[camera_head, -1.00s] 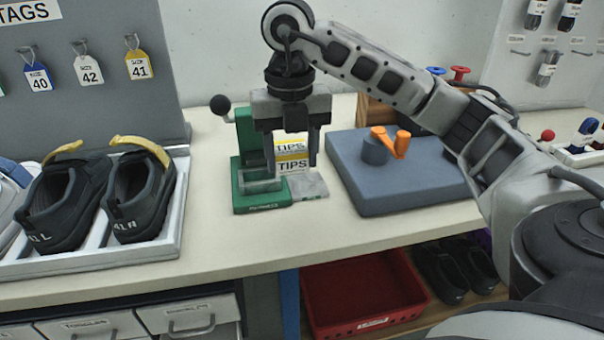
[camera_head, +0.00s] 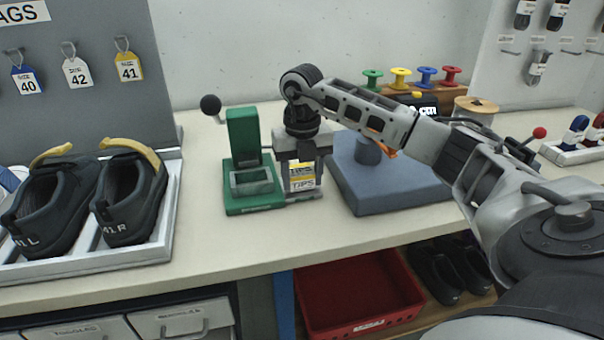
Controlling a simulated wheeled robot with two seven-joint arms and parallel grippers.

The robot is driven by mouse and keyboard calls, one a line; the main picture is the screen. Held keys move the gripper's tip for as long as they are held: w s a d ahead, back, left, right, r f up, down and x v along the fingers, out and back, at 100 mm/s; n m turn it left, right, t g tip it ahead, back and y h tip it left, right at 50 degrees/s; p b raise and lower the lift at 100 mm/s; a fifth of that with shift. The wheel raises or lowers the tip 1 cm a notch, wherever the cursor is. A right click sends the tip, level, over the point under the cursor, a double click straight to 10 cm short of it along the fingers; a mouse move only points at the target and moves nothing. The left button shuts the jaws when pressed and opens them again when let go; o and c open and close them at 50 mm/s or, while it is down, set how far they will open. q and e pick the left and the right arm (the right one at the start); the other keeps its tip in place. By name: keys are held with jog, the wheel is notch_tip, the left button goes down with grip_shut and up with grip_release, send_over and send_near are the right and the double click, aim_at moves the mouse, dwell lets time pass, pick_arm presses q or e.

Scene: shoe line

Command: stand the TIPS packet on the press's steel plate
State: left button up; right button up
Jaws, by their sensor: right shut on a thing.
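The TIPS packet (camera_head: 302,184), white with a yellow band, is upright between the fingers of my right gripper (camera_head: 302,176), which is shut on it. The green press (camera_head: 243,138) stands just left of the packet, with a clear guard low on its front. I cannot tell whether the packet touches the plate. My left gripper is not in view.
A blue-grey block (camera_head: 385,189) with an orange-handled knob stands close on the right. A shoe tray (camera_head: 165,222) with two dark shoes is at the left. Spools (camera_head: 400,78) stand at the back. The bench front (camera_head: 270,243) is clear.

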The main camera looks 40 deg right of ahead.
jog(key=shift+f, duration=0.15)
jog(key=o, duration=1)
jog(key=shift+a, duration=0.1)
